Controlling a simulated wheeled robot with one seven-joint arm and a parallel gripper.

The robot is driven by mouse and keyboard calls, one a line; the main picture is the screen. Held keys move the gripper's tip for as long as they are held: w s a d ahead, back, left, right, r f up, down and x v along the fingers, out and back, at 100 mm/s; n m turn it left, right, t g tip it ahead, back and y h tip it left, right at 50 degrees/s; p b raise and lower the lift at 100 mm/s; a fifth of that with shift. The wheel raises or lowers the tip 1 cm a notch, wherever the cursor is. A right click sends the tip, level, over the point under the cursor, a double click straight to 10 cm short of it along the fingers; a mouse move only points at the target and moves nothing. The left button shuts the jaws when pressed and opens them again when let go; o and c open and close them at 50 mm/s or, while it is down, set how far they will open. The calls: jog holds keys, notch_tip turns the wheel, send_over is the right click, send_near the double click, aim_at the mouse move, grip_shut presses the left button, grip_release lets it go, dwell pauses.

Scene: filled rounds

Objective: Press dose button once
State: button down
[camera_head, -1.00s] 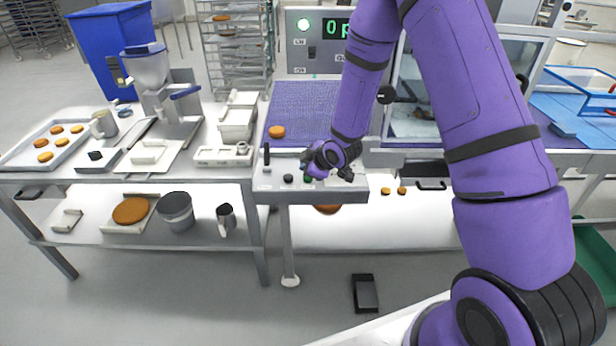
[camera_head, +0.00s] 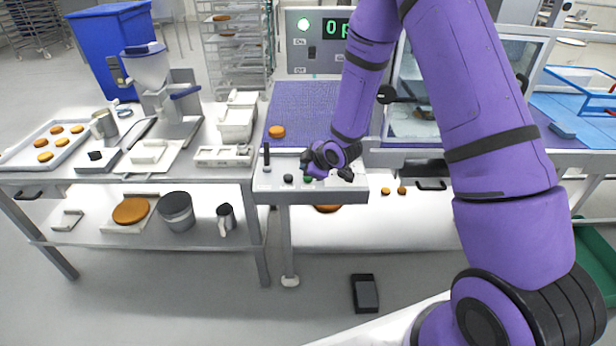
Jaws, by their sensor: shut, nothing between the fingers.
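The grey control box (camera_head: 262,186) at the front of the belt carries a black knob (camera_head: 288,179), an upright black lever (camera_head: 266,156) and a green button (camera_head: 308,180). I cannot read which control is marked as the dose button. My gripper (camera_head: 311,170) is shut and empty, pointing down right at the green button, which it partly covers. I cannot tell whether the fingertips touch it. The right part of the box top is partly hidden by my wrist.
A purple belt (camera_head: 300,105) with one orange round (camera_head: 277,131) lies behind the box. A display (camera_head: 335,28) with green characters and a lit green lamp stands further back. A steel table (camera_head: 75,180) with a depositor (camera_head: 165,95) and tray of rounds (camera_head: 48,142) is left.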

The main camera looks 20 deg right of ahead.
jog(key=shift+f, duration=0.2)
jog(key=shift+f, duration=0.25)
jog(key=shift+f, duration=0.5)
dwell(1.1)
jog(key=shift+r, duration=0.95)
jog(key=shift+r, duration=0.1)
jog(key=shift+r, duration=2.45)
